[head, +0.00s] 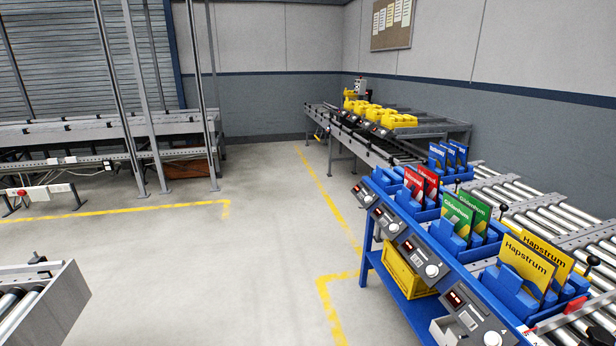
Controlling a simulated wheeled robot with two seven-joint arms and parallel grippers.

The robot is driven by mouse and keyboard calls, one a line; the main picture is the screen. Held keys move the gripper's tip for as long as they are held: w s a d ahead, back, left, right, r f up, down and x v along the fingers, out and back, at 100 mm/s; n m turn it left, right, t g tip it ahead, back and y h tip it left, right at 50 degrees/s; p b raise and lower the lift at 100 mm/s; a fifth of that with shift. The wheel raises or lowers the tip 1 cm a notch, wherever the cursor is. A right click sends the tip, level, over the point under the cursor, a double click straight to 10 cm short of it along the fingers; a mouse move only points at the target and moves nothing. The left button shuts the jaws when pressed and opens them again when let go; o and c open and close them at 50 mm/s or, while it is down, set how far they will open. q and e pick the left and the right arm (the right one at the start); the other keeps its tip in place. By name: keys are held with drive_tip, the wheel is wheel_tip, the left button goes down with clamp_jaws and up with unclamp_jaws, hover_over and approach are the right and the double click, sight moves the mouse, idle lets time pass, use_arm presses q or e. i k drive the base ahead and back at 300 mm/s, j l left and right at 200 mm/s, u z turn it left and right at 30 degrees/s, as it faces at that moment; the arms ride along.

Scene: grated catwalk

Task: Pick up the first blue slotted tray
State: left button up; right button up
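Several blue slotted trays stand in a row along a blue workbench on the right in the head view. The nearest blue slotted tray (508,291) holds yellow cards (528,263) printed "Hapstrum". The tray behind it (446,234) holds green cards (457,215). Farther back, a blue tray (391,178) holds red cards (414,186), and blue cards (437,158) stand beyond it. I cannot tell which tray is the first. Neither of my grippers is in view.
Small control boxes with knobs (415,254) line the bench's front edge, above a yellow crate (405,274) on the lower shelf. Roller conveyors (565,217) run behind the trays. Yellow items (372,113) sit on a far conveyor. Open floor (220,270) lies left of the bench.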

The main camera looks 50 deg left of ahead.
sight(390, 181)
drive_tip(key=u, duration=0.9)
drive_tip(key=i+j+z, duration=0.15)
drive_tip(key=z, duration=0.3)
drive_tip(key=i+j+z, duration=0.5)
drive_tip(key=z, duration=0.35)
